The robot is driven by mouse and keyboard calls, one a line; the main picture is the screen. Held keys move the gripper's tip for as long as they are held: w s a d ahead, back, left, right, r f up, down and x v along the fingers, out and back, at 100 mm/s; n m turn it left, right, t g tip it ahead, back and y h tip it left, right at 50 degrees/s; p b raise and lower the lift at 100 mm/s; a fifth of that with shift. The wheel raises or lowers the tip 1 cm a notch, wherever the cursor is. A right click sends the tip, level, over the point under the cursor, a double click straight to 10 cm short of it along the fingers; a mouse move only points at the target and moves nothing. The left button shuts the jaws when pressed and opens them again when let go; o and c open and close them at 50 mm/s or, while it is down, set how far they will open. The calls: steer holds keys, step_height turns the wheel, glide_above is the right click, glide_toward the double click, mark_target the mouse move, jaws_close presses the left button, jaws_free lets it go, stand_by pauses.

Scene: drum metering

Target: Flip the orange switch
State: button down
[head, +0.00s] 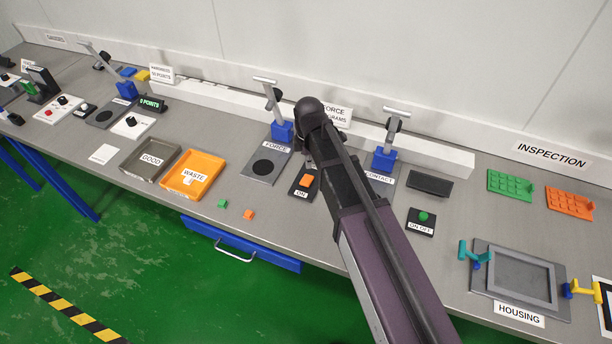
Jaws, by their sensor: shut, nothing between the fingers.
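The orange switch (306,181) sits on a small black base with an "ON" label, on the grey bench near the middle of the head view. My gripper (311,160) is at the far end of my arm, just behind the switch in the picture, and is shut with nothing in it. Its fingers are mostly hidden by my arm's end, so I cannot tell whether they touch the switch or its base. The switch's orange rocker shows, but which way it is tipped is too small to tell.
A force station (268,167) stands left of the switch, and a contact station (386,160) stands right. An orange waste tray (208,160) lies farther left. A green button (423,216) and the housing fixture (480,280) are on the right. Small green and orange pieces lie near the front edge.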

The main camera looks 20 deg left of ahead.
steer(key=shift+r+p, duration=0.8)
steer(key=shift+r, duration=0.2)
